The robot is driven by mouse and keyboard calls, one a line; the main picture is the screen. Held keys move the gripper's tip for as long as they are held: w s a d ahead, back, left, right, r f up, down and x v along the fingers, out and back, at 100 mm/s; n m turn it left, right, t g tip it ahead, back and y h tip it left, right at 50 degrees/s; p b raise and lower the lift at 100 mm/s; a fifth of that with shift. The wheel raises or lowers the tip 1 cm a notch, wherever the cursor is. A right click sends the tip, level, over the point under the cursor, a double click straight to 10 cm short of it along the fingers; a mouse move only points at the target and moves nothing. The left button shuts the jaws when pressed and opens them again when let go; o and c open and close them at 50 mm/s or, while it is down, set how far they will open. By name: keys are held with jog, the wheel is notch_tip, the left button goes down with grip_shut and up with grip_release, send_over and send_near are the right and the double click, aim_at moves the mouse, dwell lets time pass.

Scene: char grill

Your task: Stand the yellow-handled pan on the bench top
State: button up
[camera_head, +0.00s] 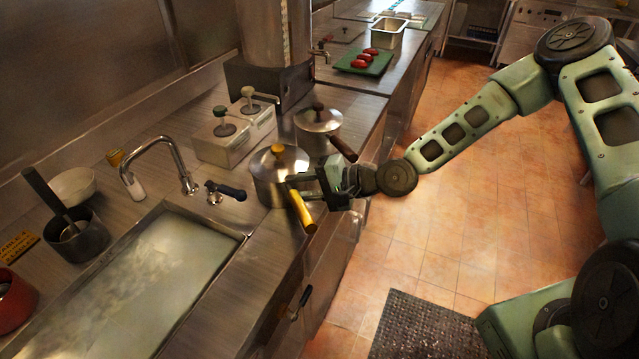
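The yellow-handled pan (268,186) is a steel pot with a lid and a yellow knob. It appears upright at the bench's front edge, right of the sink; I cannot tell whether its base touches the bench top (262,232). Its yellow handle (302,212) points toward the front edge. My gripper (300,184) is at the pan's right side, with its fingers at the inner end of the handle. The fingers overlap the handle and pan, so I cannot tell whether they are shut on it.
A dark-handled lidded pot (318,127) stands just behind. A pump dispenser box (228,142) is behind left. A tap (165,160) and a filled sink (150,275) lie to the left. A green board (364,62) with red items is farther back. A dark mat (425,328) lies on the floor.

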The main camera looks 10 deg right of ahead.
jog(key=b+v, duration=0.2)
jog(key=v, duration=1)
jog(key=s+a+f+n+g+h, duration=0.2)
jog(key=s+f+n+g+h, duration=0.35)
jog(key=s+n+h, duration=0.35)
jog(key=s+a+r+n+h, duration=0.2)
jog(key=s+r+n, duration=0.3)
jog(key=s+r, duration=0.9)
jog(key=shift+r+n+g+h, duration=0.35)
jog(key=shift+n+g+h, duration=0.05)
jog(key=shift+g, duration=0.05)
jog(key=shift+a, duration=0.1)
jog(key=shift+f+b, duration=0.45)
jog(key=shift+b, duration=0.1)
